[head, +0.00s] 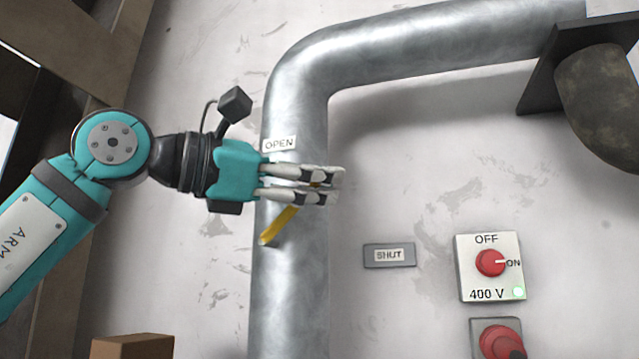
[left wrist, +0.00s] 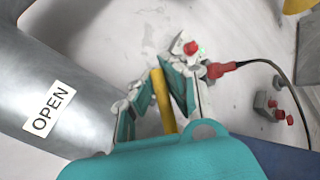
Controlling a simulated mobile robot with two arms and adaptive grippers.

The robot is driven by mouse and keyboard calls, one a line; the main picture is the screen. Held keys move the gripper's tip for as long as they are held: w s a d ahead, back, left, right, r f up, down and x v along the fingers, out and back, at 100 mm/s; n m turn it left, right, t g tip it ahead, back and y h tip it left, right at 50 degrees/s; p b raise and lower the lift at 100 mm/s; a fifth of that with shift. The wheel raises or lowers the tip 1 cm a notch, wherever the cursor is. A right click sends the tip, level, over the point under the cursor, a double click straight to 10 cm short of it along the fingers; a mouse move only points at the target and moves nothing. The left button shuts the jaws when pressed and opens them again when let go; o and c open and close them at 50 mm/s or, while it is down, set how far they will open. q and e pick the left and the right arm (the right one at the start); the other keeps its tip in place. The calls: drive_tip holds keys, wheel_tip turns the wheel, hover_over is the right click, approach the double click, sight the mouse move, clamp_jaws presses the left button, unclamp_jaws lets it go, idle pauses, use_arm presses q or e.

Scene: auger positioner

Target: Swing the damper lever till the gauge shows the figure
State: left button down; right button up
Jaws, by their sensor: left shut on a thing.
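The damper lever is a yellow bar (head: 280,224) on the front of a grey metal pipe (head: 290,290). In the head view it slants from lower left up to the right, into my left gripper (head: 338,185). My left gripper is shut on the lever; the yellow bar (left wrist: 163,100) shows between its fingers in the left wrist view. An OPEN label (head: 279,143) is on the pipe above the lever. My right gripper is not in view.
A 400 V switch box (head: 490,267) with a red knob pointing at ON and a lit green lamp is on the wall at right. A red plug (head: 500,340) sits below it. A dark bracket (head: 560,75) is at upper right, a brown box (head: 132,346) at lower left.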

use_arm(q)
drive_tip(key=c, duration=1.6)
unclamp_jaws()
drive_tip(key=v, duration=1.1)
drive_tip(key=shift+a, duration=0.4)
drive_tip(key=shift+s, duration=0.1)
